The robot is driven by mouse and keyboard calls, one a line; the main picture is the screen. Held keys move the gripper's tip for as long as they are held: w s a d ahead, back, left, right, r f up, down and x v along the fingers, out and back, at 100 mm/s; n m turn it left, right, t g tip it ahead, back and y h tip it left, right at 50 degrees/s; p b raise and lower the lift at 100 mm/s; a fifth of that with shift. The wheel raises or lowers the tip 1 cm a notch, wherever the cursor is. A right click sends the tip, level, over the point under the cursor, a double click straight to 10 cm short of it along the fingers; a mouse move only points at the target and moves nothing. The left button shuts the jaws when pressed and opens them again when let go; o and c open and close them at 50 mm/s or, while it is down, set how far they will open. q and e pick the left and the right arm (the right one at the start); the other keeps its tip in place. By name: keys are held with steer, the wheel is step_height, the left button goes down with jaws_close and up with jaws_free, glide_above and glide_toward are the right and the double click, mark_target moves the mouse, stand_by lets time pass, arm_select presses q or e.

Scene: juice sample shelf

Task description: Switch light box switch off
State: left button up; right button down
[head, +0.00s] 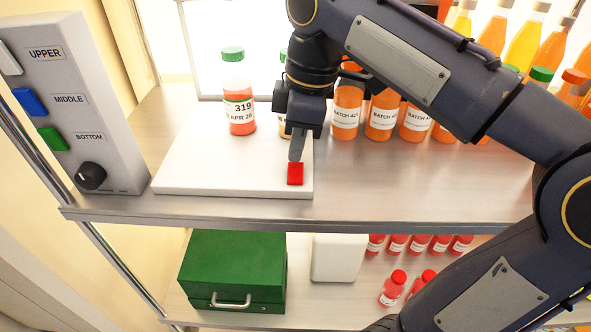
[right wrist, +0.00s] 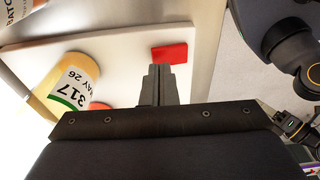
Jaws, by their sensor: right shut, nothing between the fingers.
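The light box has a white base (head: 190,170) with a bright upright panel (head: 205,45) behind it, on the shelf. A red switch (head: 295,174) sits at the base's front right corner; it also shows in the right wrist view (right wrist: 169,53). My right gripper (head: 296,155) is shut and empty. Its fingertips are just behind the red switch in the head view; I cannot tell whether they touch it. In the right wrist view the closed fingertips (right wrist: 160,70) point at the switch's near edge. My left gripper is not in view.
A bottle labelled 319 (head: 239,100) stands on the base; a bottle labelled 317 (right wrist: 75,85) stands near my right gripper. Orange batch bottles (head: 381,115) stand to the right. A grey panel (head: 75,105) with several controls is at left. A green box (head: 235,268) sits below.

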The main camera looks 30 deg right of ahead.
mark_target(297, 166)
steer(key=shift+f+b, duration=0.65)
steer(key=shift+f, duration=0.2)
stand_by(0.8)
step_height(297, 166, up, 7)
steer(key=p, duration=0.7)
steer(key=shift+r, duration=0.1)
stand_by(0.3)
